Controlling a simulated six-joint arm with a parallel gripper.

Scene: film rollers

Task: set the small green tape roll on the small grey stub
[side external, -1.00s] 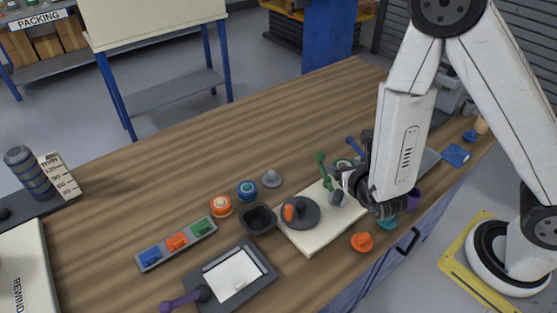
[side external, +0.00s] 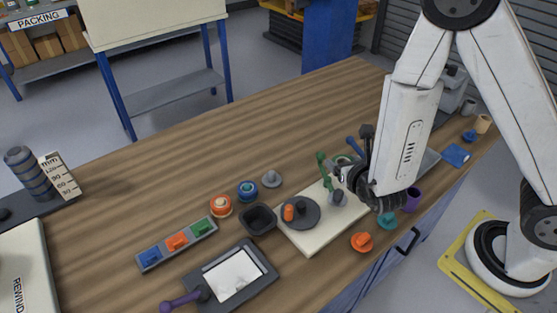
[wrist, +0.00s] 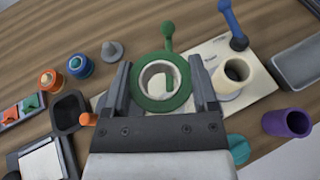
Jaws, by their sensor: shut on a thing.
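The small green tape roll (wrist: 142,94) has a white core and sits between the two fingers of my gripper (wrist: 161,82) in the wrist view. My gripper is shut on its outer sides. In the side view only part of the green roll (side external: 343,160) shows beside my gripper, over the cream board. The small grey stub (wrist: 112,50) stands upright on the wooden table, left of and beyond my gripper in the wrist view. The stub also shows in the side view (side external: 271,179), left of the board, with nothing on it.
A blue roll (side external: 247,190), an orange roll (side external: 221,206) and a black square bin (side external: 258,219) stand near the stub. The cream board (side external: 310,240) carries a grey disc (side external: 305,214), a green-knobbed lever (wrist: 168,38) and a cream roll (wrist: 235,72). The table behind the stub is clear.

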